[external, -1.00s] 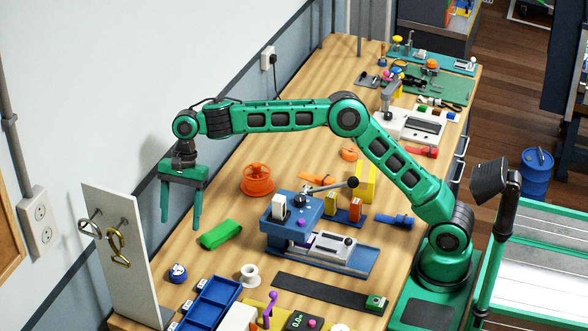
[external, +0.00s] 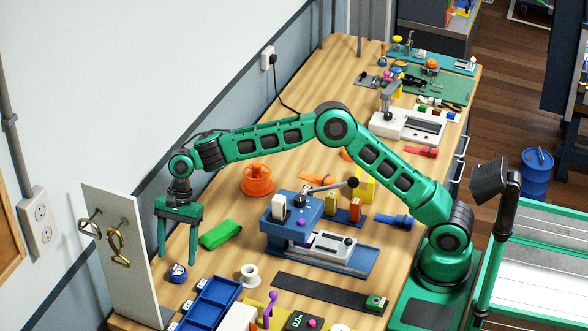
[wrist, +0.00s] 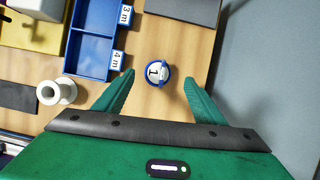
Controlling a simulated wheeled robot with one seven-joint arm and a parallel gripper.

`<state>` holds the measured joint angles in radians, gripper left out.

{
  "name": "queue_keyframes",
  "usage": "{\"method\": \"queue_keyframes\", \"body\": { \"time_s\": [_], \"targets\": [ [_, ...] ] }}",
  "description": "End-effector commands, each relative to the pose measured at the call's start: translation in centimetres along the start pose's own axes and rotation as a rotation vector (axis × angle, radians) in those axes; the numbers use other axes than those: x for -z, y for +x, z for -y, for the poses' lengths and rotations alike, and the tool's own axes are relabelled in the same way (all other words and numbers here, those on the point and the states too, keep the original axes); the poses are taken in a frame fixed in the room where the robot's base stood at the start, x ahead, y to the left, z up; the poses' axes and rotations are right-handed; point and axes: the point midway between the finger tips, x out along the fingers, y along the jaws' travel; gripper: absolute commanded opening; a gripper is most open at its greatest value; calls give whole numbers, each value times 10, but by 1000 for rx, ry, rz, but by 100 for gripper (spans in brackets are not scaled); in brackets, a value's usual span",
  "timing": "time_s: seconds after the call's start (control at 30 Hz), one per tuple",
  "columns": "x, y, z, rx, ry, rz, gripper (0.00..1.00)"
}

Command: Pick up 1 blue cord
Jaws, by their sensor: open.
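A small blue coil of cord (external: 178,273) with a white label lies on the wooden table near the white upright board. It also shows in the wrist view (wrist: 165,83), with a "1" on its label. My gripper (external: 178,259) is open and empty, fingers pointing down. In the external view its fingertips are close above the coil. In the wrist view the coil appears between the fingertips (wrist: 159,77). I cannot tell the exact height gap.
A blue compartment tray (external: 212,300) with length labels and a white spool (external: 249,275) stand right of the coil. A green rolled strap (external: 220,234) lies behind. The white board (external: 122,260) with hooks and a brass carabiner stands at left.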

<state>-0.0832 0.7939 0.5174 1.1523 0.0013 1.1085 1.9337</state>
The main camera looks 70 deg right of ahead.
Motion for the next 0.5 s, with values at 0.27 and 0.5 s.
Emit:
{"method": "queue_keyframes", "body": {
  "time_s": [0.27, 0.5],
  "targets": [
    [0, 20, -1, 0, 1, -1, 64],
    [0, 52, -2, 0, 0, 0, 64]
  ]
}}
